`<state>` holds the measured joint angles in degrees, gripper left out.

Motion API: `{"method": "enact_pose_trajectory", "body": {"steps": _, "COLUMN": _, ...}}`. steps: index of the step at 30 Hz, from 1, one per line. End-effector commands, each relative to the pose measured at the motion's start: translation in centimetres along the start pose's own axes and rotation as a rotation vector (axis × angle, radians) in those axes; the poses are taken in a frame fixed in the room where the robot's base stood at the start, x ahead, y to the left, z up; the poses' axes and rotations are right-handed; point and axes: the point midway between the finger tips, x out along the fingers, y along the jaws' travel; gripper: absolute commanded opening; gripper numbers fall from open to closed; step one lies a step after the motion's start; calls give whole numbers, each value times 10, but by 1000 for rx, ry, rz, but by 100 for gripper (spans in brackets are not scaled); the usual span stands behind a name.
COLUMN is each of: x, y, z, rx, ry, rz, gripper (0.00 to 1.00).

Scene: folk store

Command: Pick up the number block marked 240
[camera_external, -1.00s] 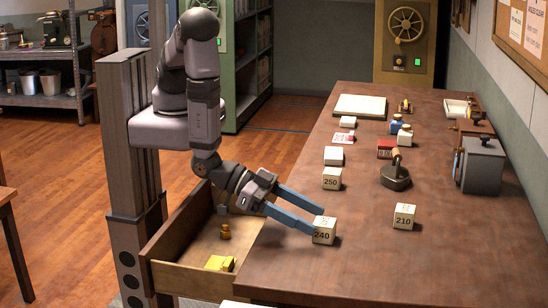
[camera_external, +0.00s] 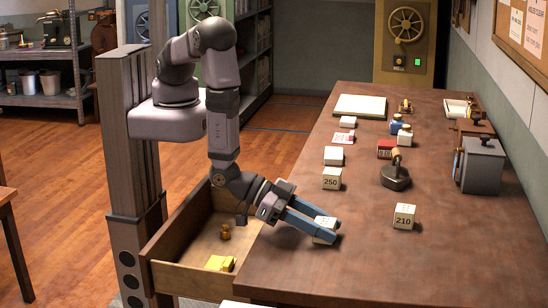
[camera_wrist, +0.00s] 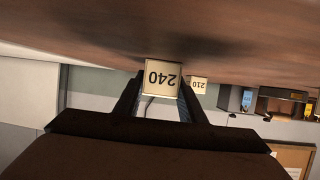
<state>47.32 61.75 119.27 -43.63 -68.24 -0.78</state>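The block marked 240 (camera_external: 324,231) is a small white cube on the near left part of the table, close to the edge above the drawer. My gripper (camera_external: 331,230) reaches down to it from the left, with one blue finger on either side of the block. In the wrist view the 240 block (camera_wrist: 162,77) appears upside down between the fingertips of my gripper (camera_wrist: 161,82). The fingers are apart and very close to its sides; contact is hard to see. The block appears to rest on the table.
The block marked 210 (camera_external: 404,216) stands to the right and the block marked 250 (camera_external: 332,179) behind. A dark round weight with a handle (camera_external: 395,176) stands farther back. An open drawer (camera_external: 190,275) with brass items lies left below. The table's front right is clear.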

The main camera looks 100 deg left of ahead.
Motion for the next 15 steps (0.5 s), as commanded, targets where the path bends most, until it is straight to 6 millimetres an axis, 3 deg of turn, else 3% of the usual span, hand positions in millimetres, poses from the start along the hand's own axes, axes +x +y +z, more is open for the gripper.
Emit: {"method": "enact_pose_trajectory", "body": {"steps": 15, "x": -2, "y": 0, "z": -7, "rx": -1, "ry": 1, "rz": 0, "gripper": 14}}
